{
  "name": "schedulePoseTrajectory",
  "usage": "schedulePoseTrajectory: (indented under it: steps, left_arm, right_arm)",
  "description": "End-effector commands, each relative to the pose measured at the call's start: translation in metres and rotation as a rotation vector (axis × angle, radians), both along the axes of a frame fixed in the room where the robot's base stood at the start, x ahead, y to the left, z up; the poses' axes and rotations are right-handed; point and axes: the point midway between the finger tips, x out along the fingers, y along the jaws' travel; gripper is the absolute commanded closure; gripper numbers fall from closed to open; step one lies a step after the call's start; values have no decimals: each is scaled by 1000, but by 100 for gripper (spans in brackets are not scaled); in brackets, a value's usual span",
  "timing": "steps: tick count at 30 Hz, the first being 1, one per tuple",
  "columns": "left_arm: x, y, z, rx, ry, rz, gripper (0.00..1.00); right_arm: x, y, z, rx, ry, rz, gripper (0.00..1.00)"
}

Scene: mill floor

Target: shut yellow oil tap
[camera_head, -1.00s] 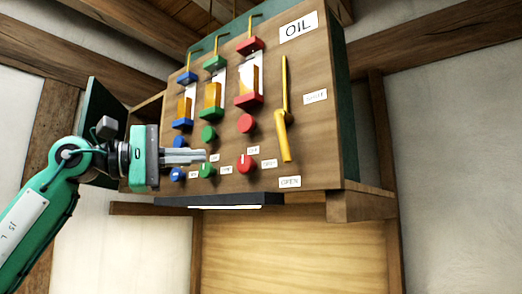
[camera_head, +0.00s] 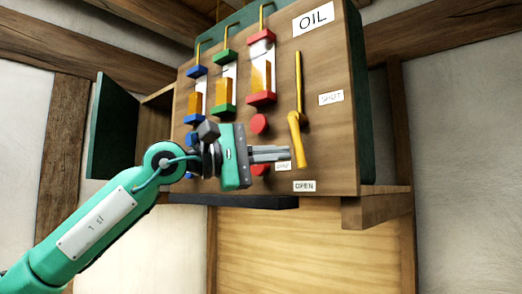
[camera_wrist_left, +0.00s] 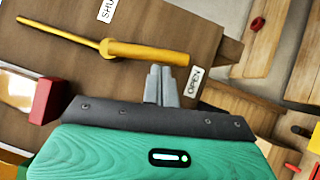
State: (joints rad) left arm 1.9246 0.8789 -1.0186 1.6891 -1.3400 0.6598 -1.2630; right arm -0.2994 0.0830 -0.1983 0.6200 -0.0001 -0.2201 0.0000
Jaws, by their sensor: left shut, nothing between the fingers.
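The yellow oil tap (camera_head: 298,135) is on the wooden OIL panel. Its thick handle points down toward the OPEN label (camera_head: 304,186), and a thin yellow rod runs up from its pivot. The SHUT label (camera_head: 331,98) is to the right of the rod. My left gripper (camera_head: 288,153) is shut and empty, its fingertips just left of the handle's lower part. In the left wrist view the fingertips (camera_wrist_left: 160,70) are close beside the handle (camera_wrist_left: 150,53); I cannot tell whether they touch. My right gripper is not in view.
Red knobs (camera_head: 260,124) and sight gauges with red, green and blue ends (camera_head: 262,75) are left of the tap. My left gripper covers some knobs and labels. A dark ledge (camera_head: 235,201) runs below the panel. An open green door (camera_head: 113,128) is at the left.

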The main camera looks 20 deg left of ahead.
Motion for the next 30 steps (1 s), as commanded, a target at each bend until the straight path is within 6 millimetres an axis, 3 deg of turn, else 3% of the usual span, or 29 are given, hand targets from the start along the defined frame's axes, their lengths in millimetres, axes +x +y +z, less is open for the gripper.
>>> schedulePoseTrajectory:
  steps: [10,30]
  left_arm:
    - [0,-1,-1,0,1,0,100]
    - [0,-1,-4,-80,31,-1,100]
  right_arm:
    - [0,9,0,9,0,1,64]
    - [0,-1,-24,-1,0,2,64]
